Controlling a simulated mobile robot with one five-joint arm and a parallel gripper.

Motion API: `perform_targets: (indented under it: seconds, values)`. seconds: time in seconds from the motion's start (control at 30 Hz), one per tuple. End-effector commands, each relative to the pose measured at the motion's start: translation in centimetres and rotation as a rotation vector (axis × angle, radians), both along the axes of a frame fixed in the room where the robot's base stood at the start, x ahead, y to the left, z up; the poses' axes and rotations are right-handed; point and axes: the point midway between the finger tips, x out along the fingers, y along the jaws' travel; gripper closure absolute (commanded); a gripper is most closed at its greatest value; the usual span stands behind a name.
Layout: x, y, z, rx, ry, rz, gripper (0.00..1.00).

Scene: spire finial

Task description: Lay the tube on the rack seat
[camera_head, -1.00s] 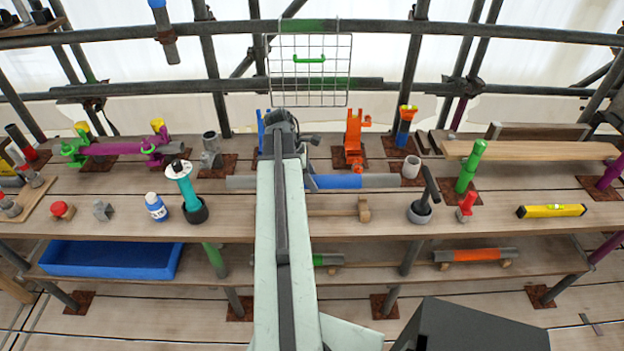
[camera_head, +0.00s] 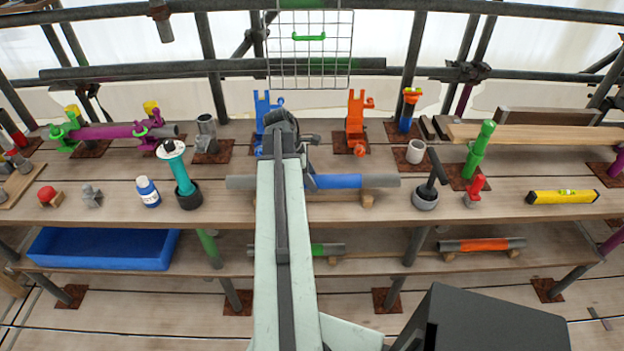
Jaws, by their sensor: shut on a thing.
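The tube (camera_head: 350,181) is grey with a blue middle and lies level, left to right, across the view. My gripper (camera_head: 308,180) is shut on it near the middle, and my arm hides most of the jaws and part of the tube. A blue forked stand (camera_head: 264,110) and an orange forked stand (camera_head: 356,120) stand upright behind the tube, with no tube in them. These two look like the rack seat. The tube is apart from both and overlaps a wooden support (camera_head: 367,201) in the view.
A grey-black plunger-like tool (camera_head: 425,198) stands just right of the tube's end, with a grey cup (camera_head: 415,152) behind. A teal tool (camera_head: 182,180) stands left. A purple tube (camera_head: 105,132) rests in green and purple clamps. A wire basket (camera_head: 309,60) hangs behind.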

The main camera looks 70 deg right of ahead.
Motion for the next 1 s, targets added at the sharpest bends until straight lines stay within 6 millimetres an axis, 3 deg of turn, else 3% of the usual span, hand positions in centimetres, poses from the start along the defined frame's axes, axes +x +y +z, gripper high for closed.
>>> perform_targets:
  seconds: [0.3,0.67,0.7,0.77,0.8,1.0]
  values:
    - [-0.1,0.0,-2.7,-0.001,0.001,-0.001,1.00]
    - [-0.1,-0.1,-2.8,0.000,0.001,-0.002,1.00]
    - [-0.1,-0.1,-2.8,0.000,0.001,-0.002,0.54]
    - [-0.1,0.0,-2.8,0.000,0.001,-0.002,0.37]
    - [-0.1,-0.1,-2.8,0.000,0.001,-0.002,0.31]
    - [-0.1,0.0,-2.9,0.000,0.000,-0.002,0.31]
